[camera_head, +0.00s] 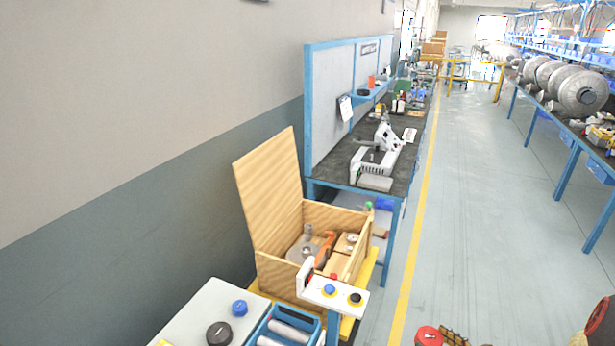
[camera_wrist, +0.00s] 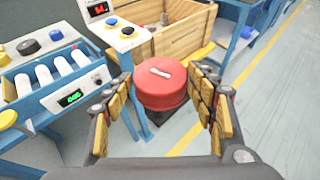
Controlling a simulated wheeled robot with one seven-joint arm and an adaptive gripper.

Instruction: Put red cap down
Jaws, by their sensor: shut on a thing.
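The red cap (camera_wrist: 163,86) is a round red piece with a small pale mark on its top. In the wrist view it sits between the two padded fingers of my gripper (camera_wrist: 163,95), which is shut on it. A dark shape shows just under the cap; I cannot tell what it is. In the head view a red cap (camera_head: 428,335) shows at the bottom edge, partly cut off, with yellow finger pads beside it.
An open wooden crate (camera_head: 276,268) stands beyond a blue-framed stand with buttons (camera_head: 335,295). A bench with blue (camera_head: 239,308) and black knobs (camera_head: 219,333) and white cylinders (camera_wrist: 58,72) is at the left. A workbench (camera_head: 335,160) lies farther back. The floor aisle (camera_head: 480,220) is clear.

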